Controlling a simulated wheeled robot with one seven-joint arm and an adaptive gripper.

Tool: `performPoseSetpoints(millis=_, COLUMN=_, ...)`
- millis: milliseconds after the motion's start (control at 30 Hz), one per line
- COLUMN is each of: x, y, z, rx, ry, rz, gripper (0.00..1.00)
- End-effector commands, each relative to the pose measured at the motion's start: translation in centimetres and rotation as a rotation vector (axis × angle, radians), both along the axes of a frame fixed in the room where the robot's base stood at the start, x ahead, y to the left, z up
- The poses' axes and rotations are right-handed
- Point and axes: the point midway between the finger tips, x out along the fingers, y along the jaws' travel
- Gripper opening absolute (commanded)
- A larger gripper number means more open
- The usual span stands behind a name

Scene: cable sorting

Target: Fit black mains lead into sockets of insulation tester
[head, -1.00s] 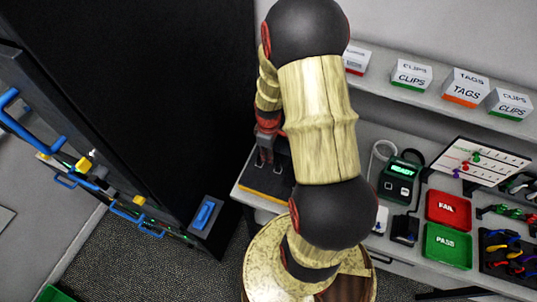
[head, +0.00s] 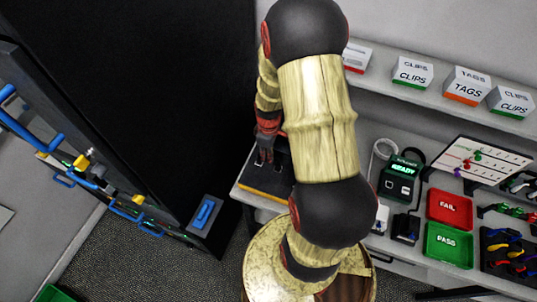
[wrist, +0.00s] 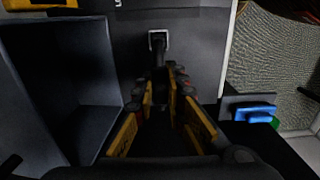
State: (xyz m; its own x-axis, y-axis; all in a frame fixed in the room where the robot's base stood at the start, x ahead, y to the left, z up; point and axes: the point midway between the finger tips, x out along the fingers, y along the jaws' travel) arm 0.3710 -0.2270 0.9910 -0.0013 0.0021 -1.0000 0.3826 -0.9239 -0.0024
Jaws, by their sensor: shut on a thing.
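My gripper (head: 265,154) is over a dark box with a yellow lower edge (head: 258,188), which looks like the insulation tester, at the left end of the bench. In the wrist view my gripper (wrist: 162,88) has its yellow-padded fingers closed around a slim black piece, the black mains lead (wrist: 160,56). The lead's far end overlaps a pale-framed square socket (wrist: 151,33) on a grey face. I cannot tell how deep it sits. The rest of the lead is hidden by my fingers and the dark surroundings.
A black cabinet (head: 130,90) stands left of the bench. On the bench are a device with a lit READY display (head: 399,181), a red FAIL tray (head: 449,223) and a green PASS tray (head: 430,259). A dark open compartment (wrist: 85,125) lies left of my fingers.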

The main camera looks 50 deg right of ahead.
Motion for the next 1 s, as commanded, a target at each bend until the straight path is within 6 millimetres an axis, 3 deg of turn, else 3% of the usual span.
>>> performPoseSetpoints(millis=933, x=0.02, y=-0.01, z=-0.32, rx=0.000, ry=0.000, rz=0.000, gripper=0.00)
performPoseSetpoints(millis=967, x=0.02, y=-0.01, z=-0.32, rx=0.000, ry=0.000, rz=0.000, gripper=0.14)
performPoseSetpoints(millis=1000, x=0.02, y=-0.01, z=-0.32, rx=0.000, ry=0.000, rz=0.000, gripper=0.17)
